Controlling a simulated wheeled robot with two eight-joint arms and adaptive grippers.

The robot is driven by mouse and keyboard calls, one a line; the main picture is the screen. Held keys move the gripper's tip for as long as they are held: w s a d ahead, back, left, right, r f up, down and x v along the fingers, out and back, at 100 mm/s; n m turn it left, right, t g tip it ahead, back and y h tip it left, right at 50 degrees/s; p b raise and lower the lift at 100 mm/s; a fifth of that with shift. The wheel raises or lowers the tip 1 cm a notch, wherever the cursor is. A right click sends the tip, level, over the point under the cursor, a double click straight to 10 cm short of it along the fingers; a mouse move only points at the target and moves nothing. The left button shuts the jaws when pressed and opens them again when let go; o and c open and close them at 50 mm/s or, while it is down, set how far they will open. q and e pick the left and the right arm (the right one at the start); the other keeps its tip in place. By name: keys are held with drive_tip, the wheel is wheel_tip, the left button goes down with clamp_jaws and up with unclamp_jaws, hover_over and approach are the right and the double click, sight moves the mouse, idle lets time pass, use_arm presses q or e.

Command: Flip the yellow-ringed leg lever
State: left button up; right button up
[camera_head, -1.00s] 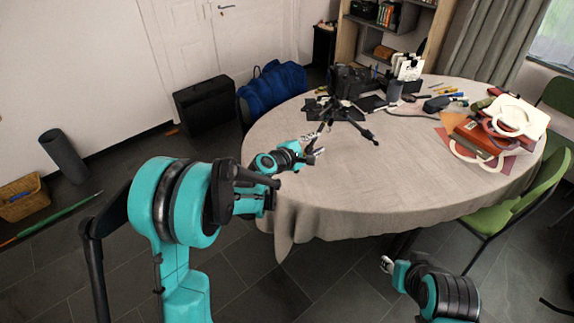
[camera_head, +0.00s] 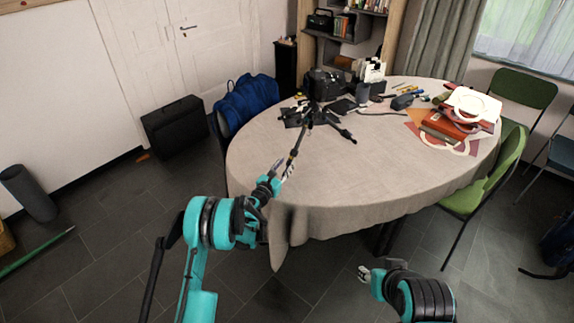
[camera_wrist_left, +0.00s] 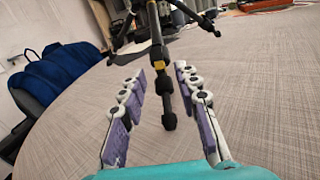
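A black tripod (camera_head: 318,119) stands on the table, with its legs spread. One leg (camera_wrist_left: 156,20) points toward my left gripper and carries a yellow ring (camera_wrist_left: 157,39) with a dark clamp below it. My left gripper (camera_head: 287,169) is open in the left wrist view (camera_wrist_left: 158,82). Its two purple-padded fingers lie on either side of the leg's lower end (camera_wrist_left: 169,121), with gaps on both sides. I cannot make out the lever itself. My right gripper (camera_head: 365,273) is low, in front of the table and away from the tripod; its opening is too small to judge.
The round table (camera_head: 345,190) has clear cloth in front of the tripod. A camera (camera_head: 326,84) and small items stand behind it. Books (camera_head: 443,124) and white rings are at the right. A blue bag (camera_head: 247,100) is beyond the table's left edge; a green chair (camera_head: 490,180) is at right.

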sight(292, 154)
use_arm(q)
drive_tip(key=shift+x, duration=1.25)
drive_tip(key=shift+c, duration=0.3)
clamp_jaws()
drive_tip(key=shift+r, duration=0.15)
